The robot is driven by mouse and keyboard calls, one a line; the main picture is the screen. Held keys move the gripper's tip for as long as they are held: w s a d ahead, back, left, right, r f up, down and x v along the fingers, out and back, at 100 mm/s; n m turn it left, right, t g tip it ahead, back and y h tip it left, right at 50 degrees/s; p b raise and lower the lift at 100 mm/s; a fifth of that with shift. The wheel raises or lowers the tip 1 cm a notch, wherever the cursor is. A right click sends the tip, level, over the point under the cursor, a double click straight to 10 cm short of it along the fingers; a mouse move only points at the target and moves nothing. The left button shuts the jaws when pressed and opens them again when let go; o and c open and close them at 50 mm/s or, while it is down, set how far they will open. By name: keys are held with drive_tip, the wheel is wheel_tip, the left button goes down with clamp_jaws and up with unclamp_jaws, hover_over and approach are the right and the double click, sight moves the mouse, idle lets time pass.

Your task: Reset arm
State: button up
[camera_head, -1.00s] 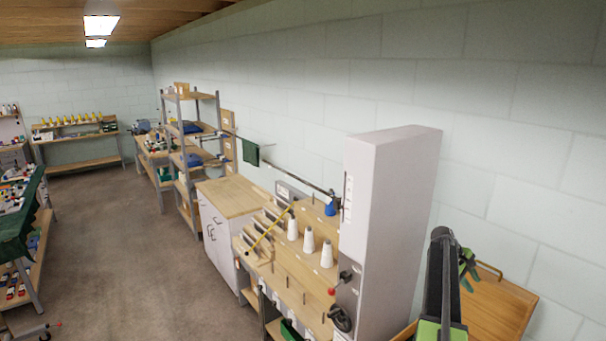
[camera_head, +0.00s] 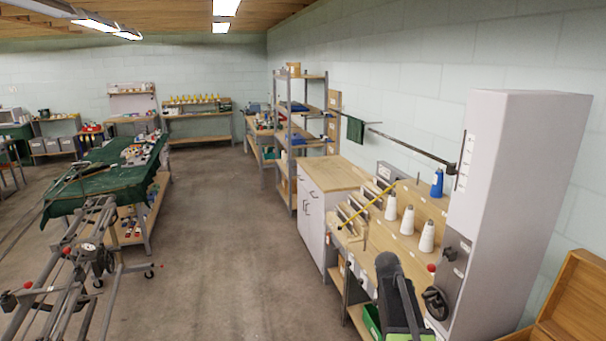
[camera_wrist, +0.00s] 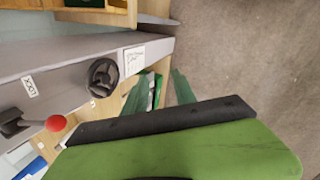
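My arm (camera_head: 398,300) shows at the bottom right of the head view, black with a green part, in front of the workbench with the white thread cones. My gripper (camera_wrist: 160,88) shows in the wrist view as two green fingers standing apart, with grey floor and part of a green bin behind them. It is open and nothing is seen between the fingers. In the head view the fingers cannot be made out.
A tall grey cabinet (camera_head: 510,190) with a black handwheel (camera_wrist: 103,77) and a red-knobbed lever (camera_wrist: 56,123) stands close to my arm. White cones (camera_head: 408,224) stand on the bench. A wooden box (camera_head: 580,300) is at right. Open floor (camera_head: 220,240) lies left of the bench.

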drive_tip(key=s+a+f+m+y+b, duration=0.1)
drive_tip(key=s+a+f+m+y, duration=0.1)
drive_tip(key=s+a, duration=0.5)
drive_tip(key=s+a+f+m+g+y+b, duration=0.1)
drive_tip(key=s+a+f+m, duration=0.3)
drive_tip(key=s+a, duration=0.4)
drive_tip(key=a+y+b, duration=0.1)
drive_tip(key=a, duration=0.4)
drive_tip(key=shift+f, duration=0.25)
